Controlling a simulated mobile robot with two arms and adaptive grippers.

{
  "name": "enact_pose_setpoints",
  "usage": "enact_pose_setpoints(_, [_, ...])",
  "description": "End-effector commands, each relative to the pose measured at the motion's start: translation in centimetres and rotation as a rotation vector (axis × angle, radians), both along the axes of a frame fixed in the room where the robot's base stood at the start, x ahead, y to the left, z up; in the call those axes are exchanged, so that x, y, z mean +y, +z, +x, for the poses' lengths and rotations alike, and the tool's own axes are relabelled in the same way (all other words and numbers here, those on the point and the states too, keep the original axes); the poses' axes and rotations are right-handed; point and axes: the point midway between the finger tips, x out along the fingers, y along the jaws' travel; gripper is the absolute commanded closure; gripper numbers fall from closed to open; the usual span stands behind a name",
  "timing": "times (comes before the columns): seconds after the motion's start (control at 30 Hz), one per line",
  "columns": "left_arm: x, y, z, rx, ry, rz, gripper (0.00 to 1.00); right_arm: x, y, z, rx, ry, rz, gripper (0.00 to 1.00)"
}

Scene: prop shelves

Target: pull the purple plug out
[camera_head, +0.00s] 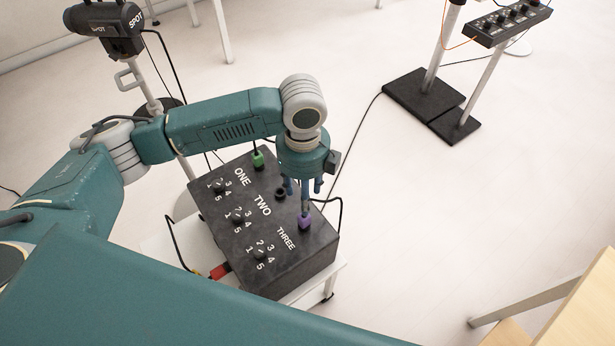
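The purple plug (304,223) sits upright in the black box (297,268), near its right edge by the label THREE. A black cable runs from it over that edge. My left gripper (304,193) points down just above the plug. Its fingers are spread wider than the plug, and one reaches down close to the plug's top. Whether that finger touches the plug, I cannot tell. My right gripper is not in view.
A green plug (257,159) stands at the box's far edge, by ONE. An empty-looking black socket (280,192) is by TWO. A red plug (220,271) is at the near left side. The box rests on a white stand (330,282). Open floor lies to the right.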

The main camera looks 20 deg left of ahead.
Motion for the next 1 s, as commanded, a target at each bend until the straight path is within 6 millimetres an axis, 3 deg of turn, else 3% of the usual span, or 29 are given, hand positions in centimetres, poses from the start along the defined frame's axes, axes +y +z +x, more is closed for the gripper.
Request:
enact_pose_setpoints(0.2, [0.1, -3.5, -0.2, 0.005, 0.001, 0.002, 0.55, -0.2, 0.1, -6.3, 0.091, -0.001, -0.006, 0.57])
enact_pose_setpoints(0.3, [0.1, -5.4, -0.2, 0.004, 0.002, 0.002, 0.55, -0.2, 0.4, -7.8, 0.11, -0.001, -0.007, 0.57])
enact_pose_setpoints(0.43, [0.1, -7.5, -0.2, 0.003, 0.001, 0.002, 0.55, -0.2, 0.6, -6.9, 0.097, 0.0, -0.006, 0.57])
enact_pose_setpoints(0.6, [0.0, -9.3, -0.1, 0.001, 0.001, 0.001, 0.55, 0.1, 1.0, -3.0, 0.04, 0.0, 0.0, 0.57])
enact_pose_setpoints(0.7, [0.1, -9.8, -0.1, 0.001, 0.001, 0.001, 0.55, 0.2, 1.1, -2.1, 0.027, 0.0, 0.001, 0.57])
enact_pose_setpoints(1.0, [0.1, -10.0, -0.1, -0.001, 0.001, 0.001, 0.57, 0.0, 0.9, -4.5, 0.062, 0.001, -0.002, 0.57])
